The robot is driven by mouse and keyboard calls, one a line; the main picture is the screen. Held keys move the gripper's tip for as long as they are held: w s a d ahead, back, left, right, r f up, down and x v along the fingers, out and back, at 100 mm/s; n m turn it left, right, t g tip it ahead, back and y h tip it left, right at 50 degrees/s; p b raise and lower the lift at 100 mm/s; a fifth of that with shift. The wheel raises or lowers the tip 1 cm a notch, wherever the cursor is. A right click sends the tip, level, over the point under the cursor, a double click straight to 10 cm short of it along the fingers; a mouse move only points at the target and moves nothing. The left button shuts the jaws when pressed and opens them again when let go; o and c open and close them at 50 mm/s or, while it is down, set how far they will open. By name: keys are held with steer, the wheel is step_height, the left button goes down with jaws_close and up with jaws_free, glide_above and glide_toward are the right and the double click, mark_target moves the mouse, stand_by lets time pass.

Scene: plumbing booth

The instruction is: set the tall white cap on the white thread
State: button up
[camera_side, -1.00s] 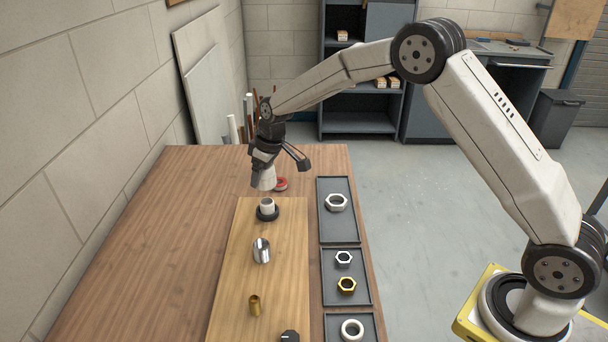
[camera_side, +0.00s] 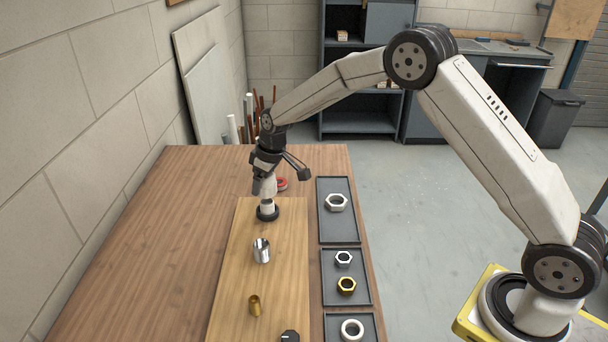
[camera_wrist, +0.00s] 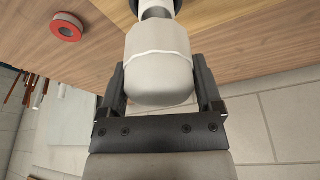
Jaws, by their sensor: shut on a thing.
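The tall white cap (camera_side: 269,187) is held upright, mouth down, between the fingers of my gripper (camera_side: 264,188). In the wrist view the cap (camera_wrist: 158,55) fills the space between the two black fingers of the gripper (camera_wrist: 158,80). The white thread (camera_side: 267,206) stands up from a black round base on the wooden board, directly below the cap. In the wrist view a short shaded piece of the thread (camera_wrist: 155,11) shows beyond the cap's far end, roughly in line with it. I cannot tell whether the cap touches the thread.
A red ring (camera_side: 281,184) lies just behind. A chrome fitting (camera_side: 261,250) and a brass fitting (camera_side: 254,305) stand nearer on the board (camera_side: 230,290). Grey trays (camera_side: 337,232) with nuts and rings line the right side. The table's left is clear.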

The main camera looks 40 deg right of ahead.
mark_target(265, 201)
steer(key=shift+f, duration=2)
steer(key=shift+f, duration=0.25)
steer(key=shift+m, duration=0.4)
steer(key=shift+f+m+h, duration=0.15)
steer(key=shift+m+h, duration=0.55)
steer(key=shift+m, duration=1.7)
steer(key=o, duration=1)
steer(key=shift+r, duration=2.55)
